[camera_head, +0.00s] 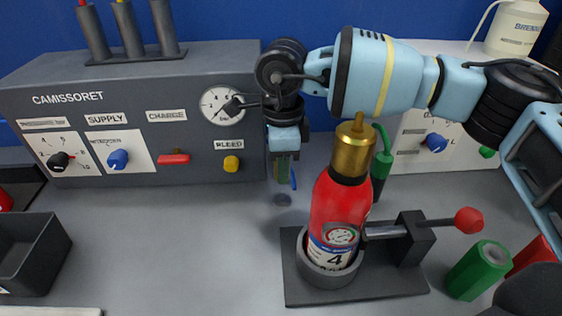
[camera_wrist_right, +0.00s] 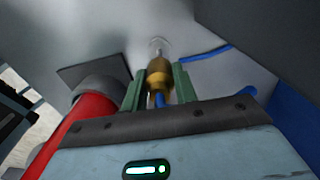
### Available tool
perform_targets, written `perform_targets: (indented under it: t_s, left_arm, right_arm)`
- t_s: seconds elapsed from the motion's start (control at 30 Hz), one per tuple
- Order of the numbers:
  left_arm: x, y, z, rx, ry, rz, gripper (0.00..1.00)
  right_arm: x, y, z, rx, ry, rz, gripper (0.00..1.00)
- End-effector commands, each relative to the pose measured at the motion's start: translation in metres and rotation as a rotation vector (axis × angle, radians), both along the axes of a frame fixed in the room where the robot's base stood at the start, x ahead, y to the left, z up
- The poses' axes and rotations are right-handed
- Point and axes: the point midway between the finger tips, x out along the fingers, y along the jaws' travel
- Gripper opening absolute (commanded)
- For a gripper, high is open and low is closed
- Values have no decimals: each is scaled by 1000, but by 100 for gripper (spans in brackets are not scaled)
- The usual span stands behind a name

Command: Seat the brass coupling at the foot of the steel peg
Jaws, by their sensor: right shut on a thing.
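My right gripper (camera_head: 284,180) points down in front of the grey panel, left of the red extinguisher. In the right wrist view its green fingers (camera_wrist_right: 160,88) are shut on the brass coupling (camera_wrist_right: 159,74), with a bit of blue showing behind it. The steel peg (camera_wrist_right: 158,48) shows just beyond the coupling, in line with it. I cannot tell whether the coupling is around the peg or just above it. In the head view the coupling is mostly hidden by the fingers, and a small round grey foot (camera_head: 283,199) shows on the bench below them. My left gripper is not in view.
The red extinguisher (camera_head: 339,210) with brass top stands in a clamp base (camera_head: 300,291) close to the right of my gripper. A grey control panel (camera_head: 130,125) stands behind. A blue hose (camera_wrist_right: 208,52) lies nearby. The bench at left is clear up to a black tray (camera_head: 53,262).

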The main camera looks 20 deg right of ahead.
Motion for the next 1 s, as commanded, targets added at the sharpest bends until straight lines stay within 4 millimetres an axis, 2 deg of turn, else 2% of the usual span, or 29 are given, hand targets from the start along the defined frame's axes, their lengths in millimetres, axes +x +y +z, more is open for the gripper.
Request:
perform_targets:
  t_s: [0.37,1.0]
  left_arm:
    - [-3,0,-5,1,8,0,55]
    - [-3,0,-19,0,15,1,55]
  right_arm:
    - [0,0,-4,0,0,0,2]
    - [0,0,-31,0,1,0,2]
